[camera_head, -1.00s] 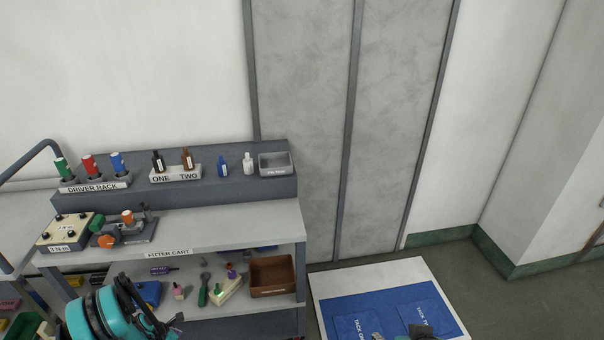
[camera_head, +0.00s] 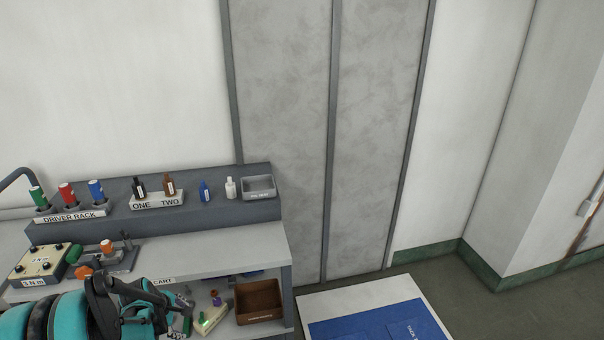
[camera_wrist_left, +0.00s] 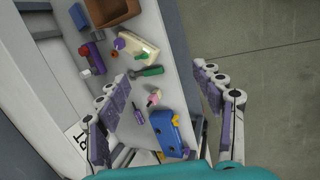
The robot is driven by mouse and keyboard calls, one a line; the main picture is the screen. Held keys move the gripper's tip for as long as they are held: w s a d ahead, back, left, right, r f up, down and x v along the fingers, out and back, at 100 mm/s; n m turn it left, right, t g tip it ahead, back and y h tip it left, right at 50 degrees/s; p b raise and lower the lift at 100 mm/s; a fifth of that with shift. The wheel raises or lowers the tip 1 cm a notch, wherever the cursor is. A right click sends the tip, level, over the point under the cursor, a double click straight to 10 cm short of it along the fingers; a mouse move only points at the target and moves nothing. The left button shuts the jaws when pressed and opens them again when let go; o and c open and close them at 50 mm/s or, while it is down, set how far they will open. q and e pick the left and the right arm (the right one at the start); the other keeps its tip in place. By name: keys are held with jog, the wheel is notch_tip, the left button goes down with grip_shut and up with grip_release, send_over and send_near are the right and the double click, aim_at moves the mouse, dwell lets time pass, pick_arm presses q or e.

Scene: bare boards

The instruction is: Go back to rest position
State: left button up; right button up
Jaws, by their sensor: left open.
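My left gripper (camera_head: 180,312) is in front of the fitter cart (camera_head: 250,244) at the lower left of the head view. In the left wrist view the left gripper (camera_wrist_left: 160,105) has its fingers wide apart, with nothing between them. Beyond the fingers lies the cart's lower shelf with a green-handled tool (camera_wrist_left: 152,71), a blue item (camera_wrist_left: 168,132), a cream block (camera_wrist_left: 135,47) and a brown bin (camera_wrist_left: 112,8). My right gripper does not show in the head view.
The driver rack (camera_head: 70,216) holds green, red and blue drivers on the cart's upper ledge. Bottles and a grey tray (camera_head: 258,187) stand beside it. A white board with a blue mat (camera_head: 375,326) is at the bottom. Floor (camera_head: 480,300) is clear at right.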

pick_arm(q)
jog(key=s+d+r+m+t+y, duration=0.1)
jog(key=s+d+r+m, duration=0.35)
jog(key=d+r, duration=0.2)
jog(key=s+d+r+m, duration=0.3)
jog(key=d+r+m, duration=0.2)
jog(key=r, duration=0.3)
jog(key=s+d+r+m, duration=0.1)
jog(key=s+d+m, duration=0.2)
jog(key=s+m, duration=0.2)
jog(key=s+d+r+m+t, duration=0.1)
jog(key=s+d+m, duration=0.3)
jog(key=s, duration=0.4)
jog(key=shift+d+r+m+t, duration=0.3)
jog(key=shift+r+m, duration=0.05)
jog(key=shift+r, duration=0.25)
